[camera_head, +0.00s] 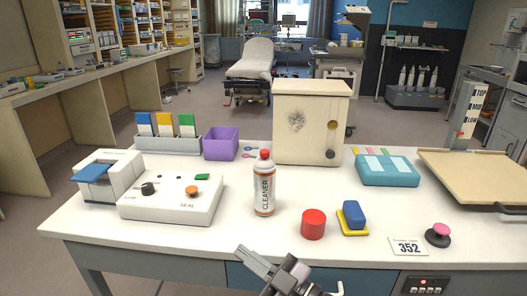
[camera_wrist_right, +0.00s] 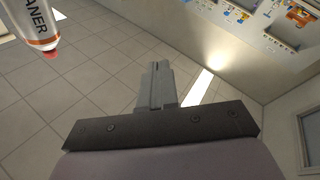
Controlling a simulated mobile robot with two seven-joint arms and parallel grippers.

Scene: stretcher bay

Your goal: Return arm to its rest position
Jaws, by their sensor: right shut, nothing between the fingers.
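My right gripper (camera_head: 243,253) is at the front edge of the table, low in the head view, with its fingers pointing up and left. In the right wrist view its fingers (camera_wrist_right: 158,84) are together with nothing between them. A white and orange cleaner can (camera_head: 264,187) with a red cap stands upright on the table, behind and apart from the gripper. The can also shows upside down at the upper left of the wrist view (camera_wrist_right: 32,22). My left gripper is not in view.
The white table (camera_head: 150,238) holds a sealing device (camera_head: 172,199), a cream box (camera_head: 311,125), a red cylinder (camera_head: 313,224), a blue block (camera_head: 354,214) on a yellow pad, a teal case (camera_head: 387,171) and a purple bin (camera_head: 221,143). A tan tray (camera_head: 480,172) lies at right. The front left of the tabletop is clear.

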